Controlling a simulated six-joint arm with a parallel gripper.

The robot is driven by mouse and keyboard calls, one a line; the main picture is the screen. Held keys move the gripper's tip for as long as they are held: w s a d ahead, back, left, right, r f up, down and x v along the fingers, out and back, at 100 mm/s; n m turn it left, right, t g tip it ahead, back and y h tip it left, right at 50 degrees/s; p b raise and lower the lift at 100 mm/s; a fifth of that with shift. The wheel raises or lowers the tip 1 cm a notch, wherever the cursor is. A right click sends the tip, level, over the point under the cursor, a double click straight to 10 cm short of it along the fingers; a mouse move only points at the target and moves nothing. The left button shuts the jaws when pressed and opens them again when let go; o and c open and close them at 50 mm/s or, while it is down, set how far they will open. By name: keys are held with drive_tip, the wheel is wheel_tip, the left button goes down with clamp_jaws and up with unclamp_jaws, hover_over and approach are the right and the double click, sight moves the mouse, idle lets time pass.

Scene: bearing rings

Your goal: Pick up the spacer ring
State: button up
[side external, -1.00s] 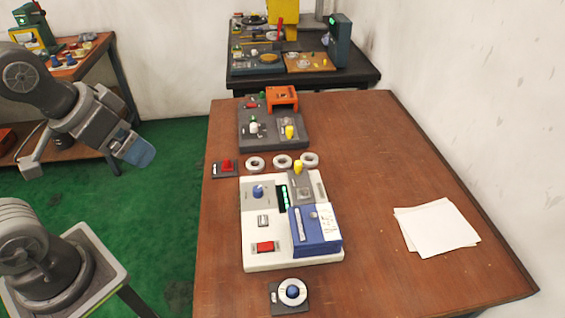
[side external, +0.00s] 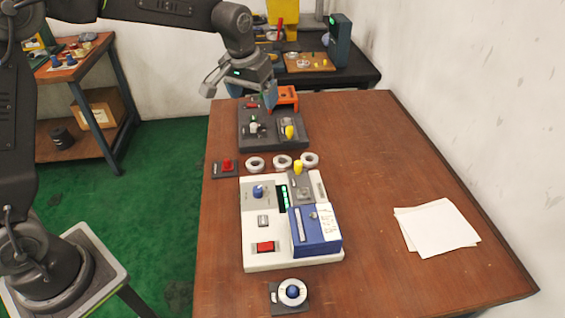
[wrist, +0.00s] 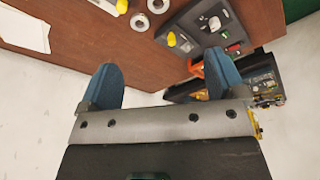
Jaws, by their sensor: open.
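Three pale rings lie in a row across the table in the side external view: a left ring (side external: 255,163), a middle ring (side external: 282,161) and a right ring (side external: 309,159). I cannot tell which is the spacer ring. Two rings show near the top of the wrist view, a nearer ring (wrist: 140,22) and a farther ring (wrist: 158,5). Another white ring (side external: 292,299) sits around a blue knob on a small dark base at the front. My gripper (side external: 252,95) is open and empty near the table's far end, beyond the row; its blue fingers show in the wrist view (wrist: 163,70).
A dark panel (side external: 254,144) with a yellow lever and an orange bracket (side external: 286,97) stand behind the rings. A white machine (side external: 265,220) with a blue box is in front. A red button (side external: 227,166) is left of them. White paper (side external: 436,228) lies right; the right side is otherwise clear.

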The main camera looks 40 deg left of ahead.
drive_tip(key=g, duration=0.1)
approach(282, 157)
drive_tip(key=f, duration=0.2)
drive_tip(key=d+f, duration=0.1)
drive_tip(key=shift+s+n, duration=0.3)
drive_tip(key=shift+s, duration=0.1)
drive_tip(key=shift+w+a+f, duration=0.1)
drive_tip(key=shift+w+f, duration=0.1)
drive_tip(key=shift+f, duration=1.25)
drive_tip(key=shift+w+f, duration=0.25)
drive_tip(key=shift+f, duration=1.2)
drive_tip(key=shift+c, duration=0.2)
drive_tip(key=c, duration=1.1)
drive_tip(key=shift+r, duration=0.2)
